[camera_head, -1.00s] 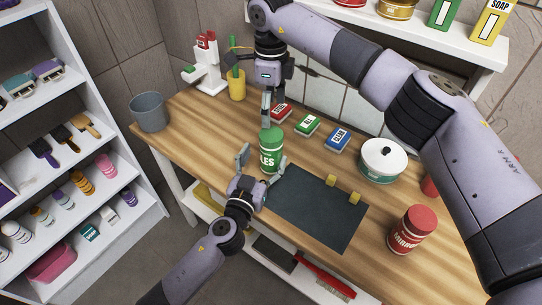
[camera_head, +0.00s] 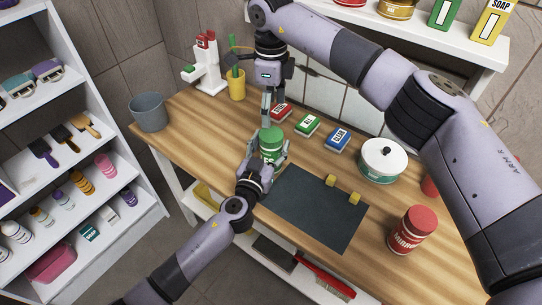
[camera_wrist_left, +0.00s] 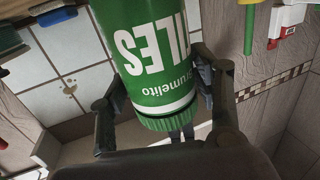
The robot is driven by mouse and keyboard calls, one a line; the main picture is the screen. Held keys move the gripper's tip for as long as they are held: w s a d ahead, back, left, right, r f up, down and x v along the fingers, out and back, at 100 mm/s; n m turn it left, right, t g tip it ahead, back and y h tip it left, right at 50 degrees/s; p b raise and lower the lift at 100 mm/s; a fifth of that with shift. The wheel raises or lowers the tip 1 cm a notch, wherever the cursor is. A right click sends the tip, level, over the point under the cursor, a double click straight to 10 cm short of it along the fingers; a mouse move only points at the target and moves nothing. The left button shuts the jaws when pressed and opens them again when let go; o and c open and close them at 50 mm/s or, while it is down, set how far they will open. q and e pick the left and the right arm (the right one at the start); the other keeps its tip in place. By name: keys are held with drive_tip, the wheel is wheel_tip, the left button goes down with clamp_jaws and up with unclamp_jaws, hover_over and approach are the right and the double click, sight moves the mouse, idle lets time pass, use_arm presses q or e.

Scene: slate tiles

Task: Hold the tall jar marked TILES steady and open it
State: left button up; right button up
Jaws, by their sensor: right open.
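The tall green jar (camera_head: 271,154) with a green lid (camera_head: 271,134) stands upright on the wooden worktop. Its white lettering ending in "LES" shows in the left wrist view (camera_wrist_left: 150,60), where the jar appears upside down. My left gripper (camera_head: 268,156) reaches in from the front, with one finger on each side of the jar body. The fingers are very near the jar; whether they press on it is not clear. My right gripper (camera_head: 267,112) points down just above and behind the lid. It is open, with nothing in it.
A dark mat (camera_head: 315,210) with small yellow blocks lies right of the jar. Several small boxes, including a green one (camera_head: 307,125), lie behind it. A white pot (camera_head: 382,160) and a red-lidded jar (camera_head: 412,230) stand farther right. A grey bucket (camera_head: 149,112) stands left.

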use_arm(q)
clamp_jaws()
idle(0.5)
